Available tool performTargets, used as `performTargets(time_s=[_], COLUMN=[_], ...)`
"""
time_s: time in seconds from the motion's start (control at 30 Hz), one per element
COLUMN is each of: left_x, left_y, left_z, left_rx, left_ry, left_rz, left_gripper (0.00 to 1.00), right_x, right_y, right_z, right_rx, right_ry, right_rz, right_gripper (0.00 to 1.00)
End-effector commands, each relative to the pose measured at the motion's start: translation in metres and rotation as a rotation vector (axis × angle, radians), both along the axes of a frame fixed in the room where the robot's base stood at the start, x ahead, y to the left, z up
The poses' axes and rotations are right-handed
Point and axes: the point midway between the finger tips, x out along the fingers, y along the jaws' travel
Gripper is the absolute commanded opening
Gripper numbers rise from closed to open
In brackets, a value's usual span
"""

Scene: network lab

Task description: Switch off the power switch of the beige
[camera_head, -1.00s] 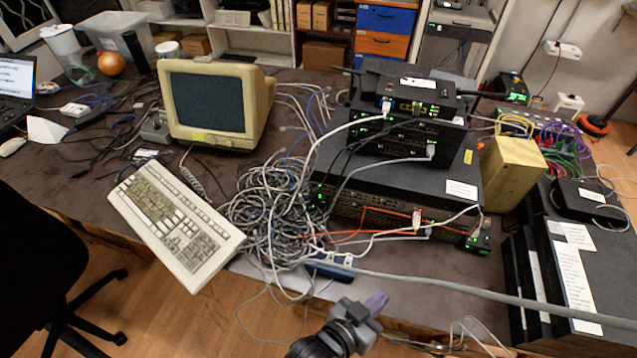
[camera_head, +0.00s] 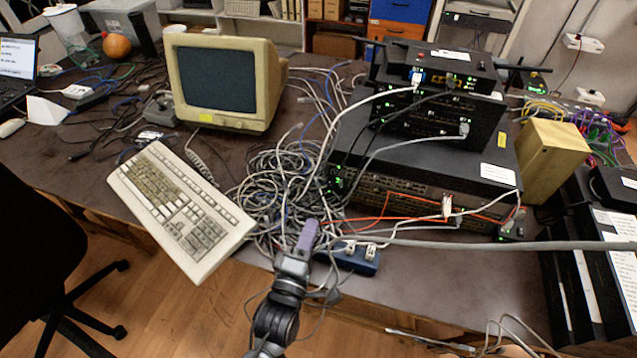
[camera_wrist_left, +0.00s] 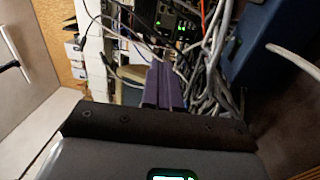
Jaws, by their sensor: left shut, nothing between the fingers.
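A beige CRT monitor (camera_head: 268,88) with a dark screen stands upright at the back left of the table in the head view. A small yellow sticker is on its lower front edge; I cannot make out a power switch on it. My left gripper (camera_head: 308,230), with purple fingers, is shut and empty by the table's front edge, in front of the cable heap and apart from the monitor. In the left wrist view its closed fingers (camera_wrist_left: 163,85) point toward cables and green lights. My right gripper is not in view.
A beige keyboard (camera_head: 180,208) lies left of my left gripper. A cable tangle (camera_head: 275,180) lies between gripper and monitor. A blue box (camera_head: 357,262) with white plugs is just right of the gripper. Stacked black network devices (camera_head: 440,165) stand behind it, and a tan box (camera_head: 550,160) stands farther right.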

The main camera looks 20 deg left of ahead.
Motion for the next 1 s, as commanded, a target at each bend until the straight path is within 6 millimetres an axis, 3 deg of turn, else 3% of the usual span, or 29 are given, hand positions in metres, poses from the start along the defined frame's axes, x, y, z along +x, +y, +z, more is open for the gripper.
performTargets(time_s=[0.57,0.77,1.0], left_x=[0.007,0.031,0.075], left_y=[0.000,0.000,0.001], left_z=[0.000,0.003,0.007], left_rx=[-0.012,-0.011,-0.010], left_ry=[-0.003,-0.004,-0.004], left_rz=[-0.005,-0.004,-0.004], left_gripper=[0.00,0.00,0.00], right_x=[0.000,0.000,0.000], right_y=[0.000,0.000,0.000], right_z=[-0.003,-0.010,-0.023], right_rx=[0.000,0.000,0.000], right_ry=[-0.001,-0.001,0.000], right_rz=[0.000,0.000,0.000], right_gripper=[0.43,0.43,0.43])
